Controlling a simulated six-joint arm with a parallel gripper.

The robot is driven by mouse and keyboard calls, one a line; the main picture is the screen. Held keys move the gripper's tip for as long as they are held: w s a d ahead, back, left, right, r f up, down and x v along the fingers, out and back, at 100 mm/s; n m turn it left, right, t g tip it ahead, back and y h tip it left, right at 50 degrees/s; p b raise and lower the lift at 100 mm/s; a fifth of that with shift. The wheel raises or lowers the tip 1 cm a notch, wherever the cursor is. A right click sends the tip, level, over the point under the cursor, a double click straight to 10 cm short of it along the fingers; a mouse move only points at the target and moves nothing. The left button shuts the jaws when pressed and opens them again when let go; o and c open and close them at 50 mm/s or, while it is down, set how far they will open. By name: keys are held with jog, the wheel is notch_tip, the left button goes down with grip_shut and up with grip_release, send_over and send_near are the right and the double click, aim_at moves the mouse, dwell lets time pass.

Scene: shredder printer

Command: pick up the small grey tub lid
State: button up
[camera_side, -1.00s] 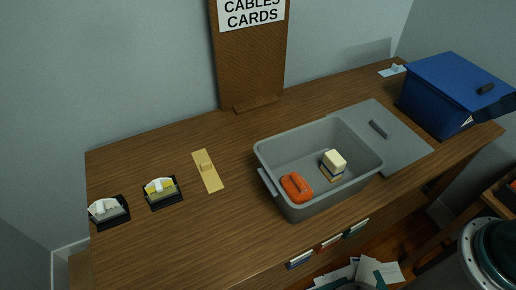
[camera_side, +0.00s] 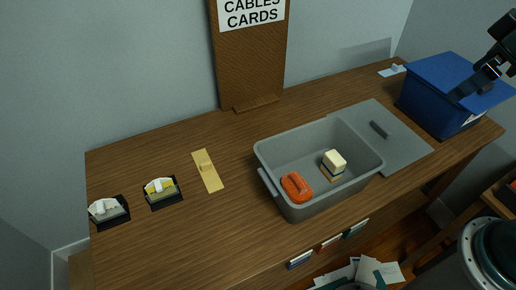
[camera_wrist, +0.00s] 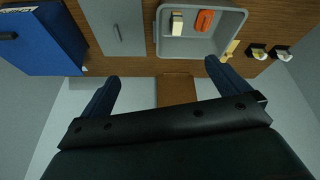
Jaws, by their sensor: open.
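The grey tub lid (camera_side: 400,150) is a flat grey panel with a dark bar handle (camera_side: 379,130). It lies on the desk just right of the open grey tub (camera_side: 292,212), partly behind the tub's rim. In the wrist view the lid (camera_wrist: 105,15) shows at the top, left of the tub. My gripper (camera_side: 482,82) is at the upper right of the side view, in front of the blue box. In the wrist view my gripper (camera_wrist: 162,70) has its two fingers wide apart with nothing between them.
The blue box (camera_side: 437,108) stands right of the lid. The tub holds an orange item (camera_side: 296,187) and a cream block (camera_side: 334,160). A tan plate (camera_side: 207,173) and two card holders (camera_side: 162,193) are at left. A brown sign board (camera_side: 248,65) stands behind.

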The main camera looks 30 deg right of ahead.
jog(key=w+d+f+n+g, duration=0.2)
jog(key=w+d+n, duration=0.2)
jog(key=w, duration=0.6)
jog(key=n+g+y, duration=0.2)
jog(key=n+y, duration=0.1)
jog(key=n, duration=0.5)
send_over(382, 126)
jog(key=a, duration=0.2)
notch_tip(382, 126, down, 17)
jog(key=d+f+n+y, duration=0.1)
jog(key=d+f+n, duration=0.2)
jog(key=f, duration=0.9)
jog(key=shift+d, duration=1.2)
jog(key=shift+f, duration=0.25)
jog(key=x, duration=0.5)
jog(key=shift+s+a, duration=0.15)
jog(key=shift+a, duration=0.1)
jog(key=shift+x, duration=1)
